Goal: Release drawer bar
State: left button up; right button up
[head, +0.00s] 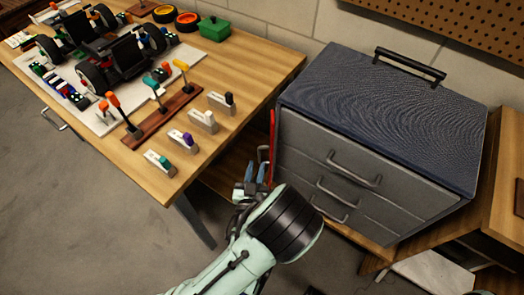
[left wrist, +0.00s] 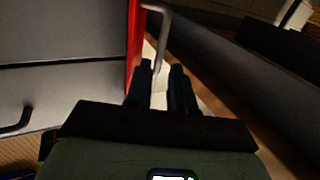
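The drawer bar (head: 272,147) is a red upright strip at the left front edge of the grey drawer cabinet. In the left wrist view it is the red strip (left wrist: 133,45), with a bent grey metal handle (left wrist: 164,35) at its right. My left gripper (head: 256,171) is just left of the bar in the head view. In the left wrist view its two dark fingers (left wrist: 162,70) are apart, and the handle's lower end reaches between their tips. I cannot tell whether either finger touches it.
The grey cabinet (head: 365,205) has several drawers with handles and a black top handle (head: 409,66). A wooden table (head: 262,62) at left carries a partly built car (head: 110,55), tools and a green box (head: 214,28). Open floor lies at lower left.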

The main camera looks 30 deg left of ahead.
aim_at(259, 154)
pick_arm(q)
jog(key=x, duration=0.8)
jog(key=shift+w+b, duration=0.15)
jog(key=shift+b, duration=0.25)
pick_arm(e)
jog(key=s, duration=0.1)
jog(key=s+f, duration=0.1)
jog(key=s+f+g, duration=0.1)
jog(key=shift+d+f, duration=0.2)
jog(key=shift+d, duration=0.05)
pick_arm(q)
grip_shut()
